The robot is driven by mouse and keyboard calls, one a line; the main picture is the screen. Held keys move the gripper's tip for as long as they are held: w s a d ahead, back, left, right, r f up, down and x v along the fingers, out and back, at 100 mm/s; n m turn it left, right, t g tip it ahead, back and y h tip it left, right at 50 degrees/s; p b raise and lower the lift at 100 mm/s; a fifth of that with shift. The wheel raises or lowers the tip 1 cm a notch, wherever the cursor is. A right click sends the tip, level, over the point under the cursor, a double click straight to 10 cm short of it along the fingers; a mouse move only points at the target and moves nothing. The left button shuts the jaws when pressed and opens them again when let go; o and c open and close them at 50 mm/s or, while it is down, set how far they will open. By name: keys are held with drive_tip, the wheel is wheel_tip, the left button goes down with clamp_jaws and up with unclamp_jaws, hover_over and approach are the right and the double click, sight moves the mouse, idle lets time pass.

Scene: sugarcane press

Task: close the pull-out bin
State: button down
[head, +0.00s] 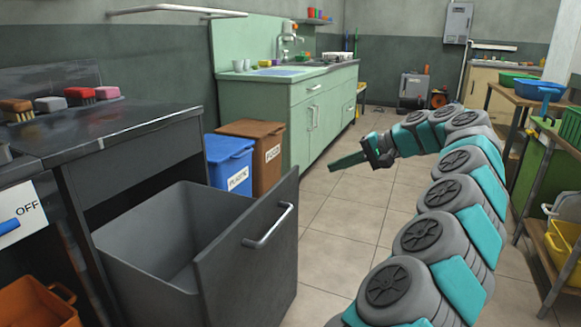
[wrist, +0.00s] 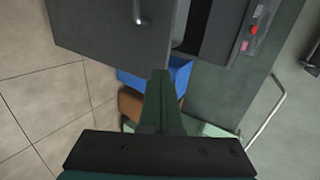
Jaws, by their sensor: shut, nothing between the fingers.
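The pull-out bin (head: 247,262) is a dark grey drawer-like bin under the dark counter at the left. It stands open, with its grey inside showing empty and a metal bar handle (head: 268,228) on its front panel. In the wrist view the front panel (wrist: 100,30) and part of the handle (wrist: 137,12) show at the top. My gripper (head: 335,166) is shut and empty, with green fingers. It hangs in the air to the right of the bin front, apart from it. In the wrist view its fingers (wrist: 160,78) point toward the bin.
A blue bin (head: 229,163) and a brown bin (head: 255,155) stand behind the pull-out bin. A green sink cabinet (head: 300,120) is at the back. An orange crate (head: 38,303) sits at lower left. Tiled floor (head: 335,235) is clear right of the bin.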

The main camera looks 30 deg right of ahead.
drive_tip(key=d, duration=0.2)
approach(289, 176)
wheel_tip(289, 176, down, 4)
drive_tip(key=w+a, duration=0.2)
drive_tip(key=w+a+b, duration=0.1)
drive_tip(key=shift+w+r+m, duration=0.2)
drive_tip(key=shift+w+m, duration=0.1)
drive_tip(key=shift+w+a, duration=0.2)
drive_tip(key=shift+w, duration=0.1)
